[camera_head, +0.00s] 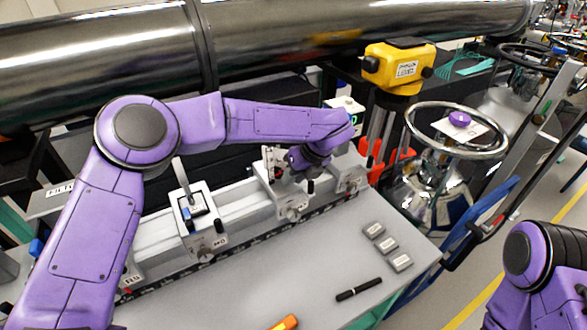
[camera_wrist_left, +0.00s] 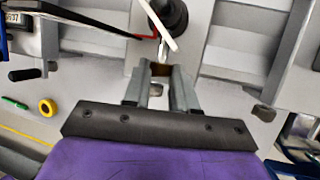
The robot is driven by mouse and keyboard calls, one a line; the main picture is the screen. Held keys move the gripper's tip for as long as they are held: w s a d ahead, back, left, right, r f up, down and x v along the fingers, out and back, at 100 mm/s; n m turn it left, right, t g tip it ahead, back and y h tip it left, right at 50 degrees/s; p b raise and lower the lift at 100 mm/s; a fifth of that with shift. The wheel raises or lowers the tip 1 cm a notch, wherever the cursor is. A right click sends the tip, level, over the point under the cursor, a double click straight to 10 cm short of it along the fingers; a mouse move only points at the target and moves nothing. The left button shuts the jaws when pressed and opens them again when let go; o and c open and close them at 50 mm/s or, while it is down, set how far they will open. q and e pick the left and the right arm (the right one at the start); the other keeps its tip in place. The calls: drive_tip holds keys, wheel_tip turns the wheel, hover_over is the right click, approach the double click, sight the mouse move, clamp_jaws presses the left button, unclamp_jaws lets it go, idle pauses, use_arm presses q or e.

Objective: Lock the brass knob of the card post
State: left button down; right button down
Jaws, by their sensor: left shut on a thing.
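The card post (camera_head: 268,161) stands on a rail carriage just left of the gripper. In the left wrist view its dark round top (camera_wrist_left: 171,12) and a thin white card edge (camera_wrist_left: 158,22) are just beyond the fingers. The right gripper is out of view.
The rail (camera_head: 153,229) carries several carriages, including one with an upright plate (camera_head: 196,207). Small grey blocks (camera_head: 387,244), a black marker (camera_head: 359,289) and an orange object (camera_head: 285,322) lie on the grey table. A handwheel (camera_head: 457,130) and yellow device (camera_head: 398,67) stand behind right.

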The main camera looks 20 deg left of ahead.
use_arm(q)
drive_tip(key=c, duration=0.9)
unclamp_jaws()
drive_tip(key=shift+r, duration=0.1)
drive_tip(key=shift+d+r+b, duration=0.25)
drive_tip(key=shift+r+b, duration=0.05)
drive_tip(key=shift+r, duration=0.05)
drive_tip(key=b+v, duration=0.2)
drive_tip(key=v, duration=0.6)
drive_tip(key=shift+s+d+r, duration=0.1)
drive_tip(key=shift+d+r, duration=0.15)
drive_tip(key=shift+r, duration=0.05)
drive_tip(key=shift+d+r, duration=0.1)
drive_tip(key=shift+r, duration=0.3)
